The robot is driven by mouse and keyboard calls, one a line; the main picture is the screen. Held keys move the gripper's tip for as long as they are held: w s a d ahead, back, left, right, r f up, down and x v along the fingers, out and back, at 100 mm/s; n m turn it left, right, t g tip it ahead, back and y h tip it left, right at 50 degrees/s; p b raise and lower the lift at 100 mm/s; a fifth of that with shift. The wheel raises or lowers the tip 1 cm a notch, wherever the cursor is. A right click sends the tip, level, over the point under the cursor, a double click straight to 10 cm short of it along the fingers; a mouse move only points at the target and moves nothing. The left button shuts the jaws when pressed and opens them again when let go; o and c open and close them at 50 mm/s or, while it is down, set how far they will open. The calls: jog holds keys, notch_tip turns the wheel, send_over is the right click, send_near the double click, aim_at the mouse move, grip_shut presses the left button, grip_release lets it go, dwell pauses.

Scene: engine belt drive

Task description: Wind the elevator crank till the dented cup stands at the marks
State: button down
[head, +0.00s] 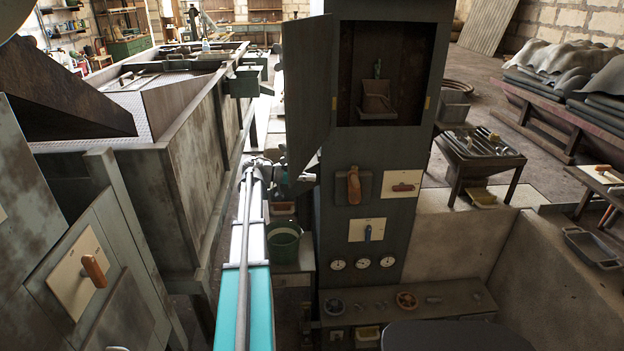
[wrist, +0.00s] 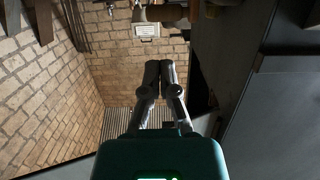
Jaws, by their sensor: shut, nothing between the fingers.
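The tall dark elevator column (head: 393,270) stands at centre, its hatch door (head: 305,90) swung open to the left. The likely crank, a wooden handle (head: 353,185) on a dark plate, is on the column's front below the opening. My gripper (head: 308,177) is left of this handle, apart from it, near the column's left edge. In the wrist view its fingers (wrist: 160,70) are together and empty.
Gauges (head: 362,263) and a shelf with handwheels (head: 406,300) are below. The open door hangs just above my gripper. A green bucket (head: 284,242) stands left of the column.

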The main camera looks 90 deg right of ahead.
jog(key=b+x, duration=0.2)
jog(key=x, duration=1)
jog(key=shift+s, duration=0.15)
